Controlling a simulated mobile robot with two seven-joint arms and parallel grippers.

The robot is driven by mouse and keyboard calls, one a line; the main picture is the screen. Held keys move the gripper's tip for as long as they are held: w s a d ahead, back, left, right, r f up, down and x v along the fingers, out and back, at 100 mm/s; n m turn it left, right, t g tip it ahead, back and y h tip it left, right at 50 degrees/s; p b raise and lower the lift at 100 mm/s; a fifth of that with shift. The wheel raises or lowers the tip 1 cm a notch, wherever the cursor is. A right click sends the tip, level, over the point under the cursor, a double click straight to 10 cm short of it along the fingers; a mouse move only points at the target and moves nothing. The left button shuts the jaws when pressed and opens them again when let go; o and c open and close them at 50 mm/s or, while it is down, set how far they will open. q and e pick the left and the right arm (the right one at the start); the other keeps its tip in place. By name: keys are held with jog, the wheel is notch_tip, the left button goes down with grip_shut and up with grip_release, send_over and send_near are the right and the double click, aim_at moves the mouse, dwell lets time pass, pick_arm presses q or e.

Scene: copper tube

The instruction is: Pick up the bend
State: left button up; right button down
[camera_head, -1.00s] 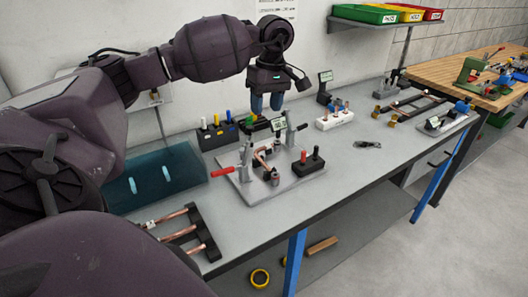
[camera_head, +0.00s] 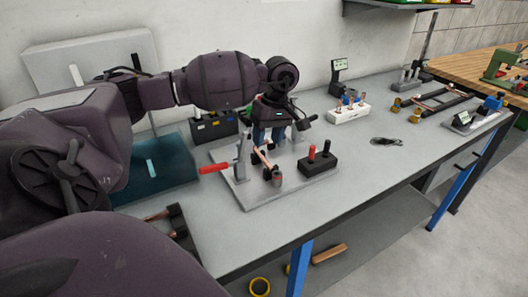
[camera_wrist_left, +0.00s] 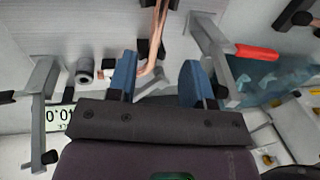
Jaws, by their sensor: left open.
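The copper bend (camera_head: 263,158) sits in the grey clamping fixture (camera_head: 243,197) on the bench, partly hidden by my gripper and the fixture's parts. In the left wrist view the copper bend (camera_wrist_left: 154,45) shows as a copper tube with its curved lower end between my blue fingertips. My left gripper (camera_head: 267,138) is low over the fixture, just above the bend. It is open, and the wrist view shows the blue fingers (camera_wrist_left: 157,78) apart on either side of the copper. I cannot tell whether either finger touches it. My right gripper is not in view.
A red-handled toggle clamp (camera_head: 216,168) stands left of the gripper. A black block with red and black knobs (camera_head: 318,160) stands to the right. A teal panel (camera_head: 155,170) lies at the left. The bench front right of the fixture is clear.

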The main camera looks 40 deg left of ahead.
aim_at(263, 157)
pick_arm(q)
jog(key=shift+s+a+f, duration=0.1)
jog(key=shift+a+f, duration=0.05)
jog(key=shift+f, duration=0.85)
jog(key=shift+s+a+f, duration=0.1)
jog(key=shift+a+f, duration=0.05)
jog(key=shift+f, duration=0.85)
jog(key=shift+a+f, duration=0.15)
jog(key=shift+f, duration=0.85)
jog(key=c, duration=0.8)
grip_shut()
jog(key=shift+r, duration=0.15)
